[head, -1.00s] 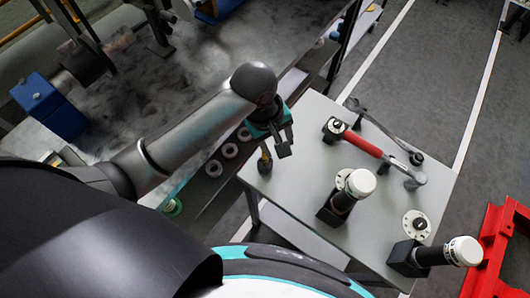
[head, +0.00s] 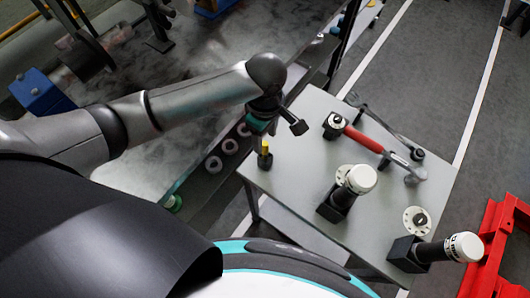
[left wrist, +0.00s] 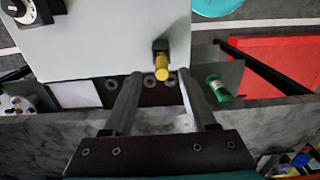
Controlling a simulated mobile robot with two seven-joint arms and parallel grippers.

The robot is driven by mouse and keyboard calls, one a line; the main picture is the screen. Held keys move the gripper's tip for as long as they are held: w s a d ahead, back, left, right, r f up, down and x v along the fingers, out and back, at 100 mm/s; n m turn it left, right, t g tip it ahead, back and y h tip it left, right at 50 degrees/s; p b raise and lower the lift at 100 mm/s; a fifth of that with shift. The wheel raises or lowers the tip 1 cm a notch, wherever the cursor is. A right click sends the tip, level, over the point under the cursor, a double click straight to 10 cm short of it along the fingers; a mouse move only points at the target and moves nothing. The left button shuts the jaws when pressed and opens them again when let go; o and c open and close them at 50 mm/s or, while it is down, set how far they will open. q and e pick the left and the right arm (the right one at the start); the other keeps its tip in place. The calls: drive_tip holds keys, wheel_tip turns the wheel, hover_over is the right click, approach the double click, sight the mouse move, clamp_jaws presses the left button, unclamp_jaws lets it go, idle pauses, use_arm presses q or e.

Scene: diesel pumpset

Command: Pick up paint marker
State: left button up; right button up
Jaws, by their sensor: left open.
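The paint marker (head: 265,146) is yellow and stands in a small dark holder at the left corner of the grey table. It also shows in the left wrist view (left wrist: 162,68), ahead of the fingertips and between their lines. My left gripper (head: 281,133) is close to the marker, just above and right of it in the head view. In the left wrist view my left gripper (left wrist: 158,84) has its two fingers wide apart with nothing between them. The marker's lower part is hidden in the holder. My right gripper is not in view.
The grey table (head: 300,170) also carries a red-handled hammer (head: 364,140), a wrench (head: 375,118) and two black blocks with white-capped cylinders (head: 358,182). A shelf with several ring-shaped parts (head: 230,147) lies left of the table. A red frame (head: 495,250) stands at right.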

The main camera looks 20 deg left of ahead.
sight(265, 150)
use_arm(q)
drive_tip(key=shift+s+f+b, duration=0.15)
drive_tip(key=shift+f+b, duration=0.6)
drive_tip(key=shift+f, duration=2.35)
drive_tip(key=shift+c, duration=0.2)
clamp_jaws()
